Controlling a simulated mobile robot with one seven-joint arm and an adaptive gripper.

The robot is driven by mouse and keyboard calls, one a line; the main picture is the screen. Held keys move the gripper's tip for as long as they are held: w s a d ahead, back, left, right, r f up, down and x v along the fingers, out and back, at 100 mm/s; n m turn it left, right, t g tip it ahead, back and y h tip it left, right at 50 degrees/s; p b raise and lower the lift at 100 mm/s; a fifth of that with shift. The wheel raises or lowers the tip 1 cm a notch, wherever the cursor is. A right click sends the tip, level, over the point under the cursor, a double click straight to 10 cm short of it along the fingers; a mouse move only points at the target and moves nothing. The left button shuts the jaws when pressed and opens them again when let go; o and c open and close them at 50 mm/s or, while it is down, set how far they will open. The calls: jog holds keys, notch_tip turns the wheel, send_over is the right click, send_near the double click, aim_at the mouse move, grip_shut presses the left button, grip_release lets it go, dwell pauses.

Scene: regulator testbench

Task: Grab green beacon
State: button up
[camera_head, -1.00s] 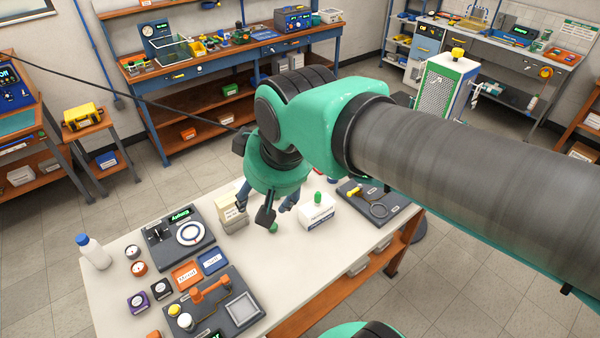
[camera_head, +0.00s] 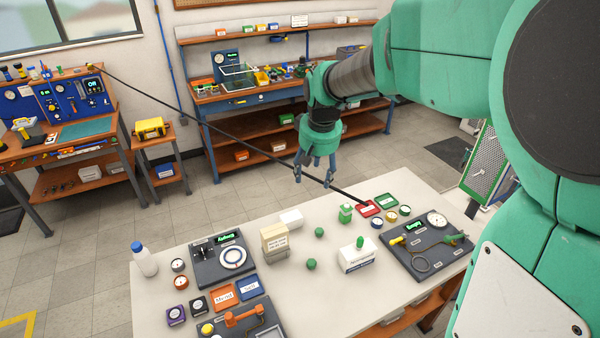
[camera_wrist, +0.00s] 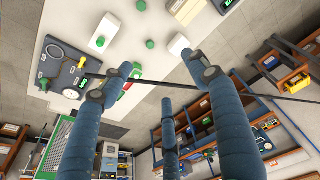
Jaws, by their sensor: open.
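My gripper (camera_head: 317,172) is open and empty, raised near the table's far edge with its fingers pointing down. In the wrist view its blue fingers (camera_wrist: 158,85) are spread, with nothing between them. A small upright green object (camera_head: 345,213), possibly the green beacon, stands on the white table to the right of and below my gripper in the head view. A white box with a green knob on top (camera_head: 357,255) stands nearer the front; it also shows in the wrist view (camera_wrist: 104,33). Two green faceted balls (camera_head: 312,264) (camera_head: 319,232) lie to its left.
The white table (camera_head: 215,293) has beige boxes (camera_head: 275,242), a dark gauge board (camera_head: 430,255) at right and another dark board (camera_head: 222,262) at left. Red and green trays (camera_head: 370,208) lie near the far edge. A dark cable crosses behind my gripper.

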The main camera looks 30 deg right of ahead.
jog(key=w+d+f+g+p, duration=0.1)
jog(key=w+d+f+p, duration=0.2)
jog(key=w+d+f, duration=0.8)
jog(key=m+g+p, duration=0.2)
jog(key=p, duration=0.1)
send_over(348, 204)
jog(key=shift+y, duration=0.3)
jog(key=f, duration=1.5)
jog(key=shift+a+f, duration=0.25)
jog(key=shift+a, duration=0.05)
jog(key=shift+d+f, duration=0.2)
jog(key=shift+f, duration=0.15)
jog(key=shift+f, duration=4.3)
